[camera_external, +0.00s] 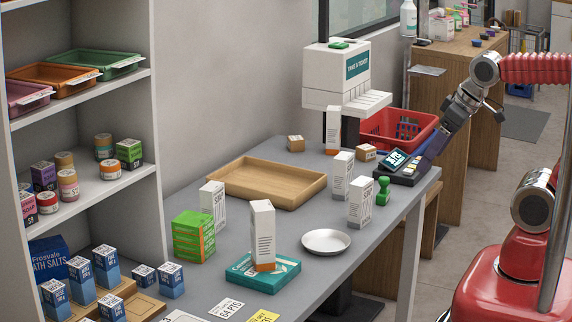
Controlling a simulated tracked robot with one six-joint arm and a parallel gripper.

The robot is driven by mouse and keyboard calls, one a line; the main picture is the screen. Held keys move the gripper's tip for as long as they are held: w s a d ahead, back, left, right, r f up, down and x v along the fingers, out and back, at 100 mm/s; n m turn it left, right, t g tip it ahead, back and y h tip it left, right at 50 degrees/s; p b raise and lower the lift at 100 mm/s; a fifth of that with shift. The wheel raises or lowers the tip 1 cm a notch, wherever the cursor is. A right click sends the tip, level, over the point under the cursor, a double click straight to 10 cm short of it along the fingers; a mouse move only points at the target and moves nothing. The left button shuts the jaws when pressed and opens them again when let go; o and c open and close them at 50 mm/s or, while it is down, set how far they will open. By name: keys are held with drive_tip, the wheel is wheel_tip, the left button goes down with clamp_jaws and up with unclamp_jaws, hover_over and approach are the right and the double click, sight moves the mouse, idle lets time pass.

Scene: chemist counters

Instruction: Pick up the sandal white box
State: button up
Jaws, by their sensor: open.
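Several tall white boxes stand upright on the grey counter (312,262). One white box with an orange bottom band (262,232) stands on a flat teal box (285,270) at the front. Another with an orange band (333,128) stands at the back by the dispenser. Plain white boxes stand at the left (212,205) and at the right, one behind (343,173) and one in front (360,200). Their print is too small to tell which is sandal. My gripper (424,160) is open at the counter's right edge, beside the card terminal (397,160), apart from the white boxes.
A wooden tray (228,187) lies empty at the back left. A red basket (372,131) and white dispenser (337,75) are behind. Shelves fill the left.

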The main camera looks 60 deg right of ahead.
drive_tip(key=c, duration=0.7)
drive_tip(key=shift+c, duration=0.2)
drive_tip(key=w+f+n+g+h, duration=0.2)
drive_tip(key=w+f+n+h, duration=0.1)
drive_tip(key=w+f+n, duration=0.2)
drive_tip(key=w+f+n+g+h, duration=0.3)
drive_tip(key=w+f+n+h, duration=0.1)
drive_tip(key=w+f, duration=0.4)
drive_tip(key=w+a+f+n+g+h, duration=0.1)
drive_tip(key=w+f+n+g+h, duration=0.1)
drive_tip(key=w+f+n, duration=0.3)
drive_tip(key=shift+w+f+n+h, duration=0.15)
drive_tip(key=shift+w+f+h, duration=0.3)
drive_tip(key=shift+f, duration=0.25)
drive_tip(key=shift+w+f+n+h, duration=0.15)
drive_tip(key=shift+w+f+h, duration=0.3)
drive_tip(key=shift+f, duration=0.2)
drive_tip(key=w+d+r+n+h, duration=0.1)
drive_tip(key=w+r+n+h, duration=0.1)
drive_tip(key=r, duration=0.3)
drive_tip(key=shift+w+d+n+h, duration=0.3)
drive_tip(key=shift+w+d+h, duration=0.1)
drive_tip(key=shift+w, duration=0.5)
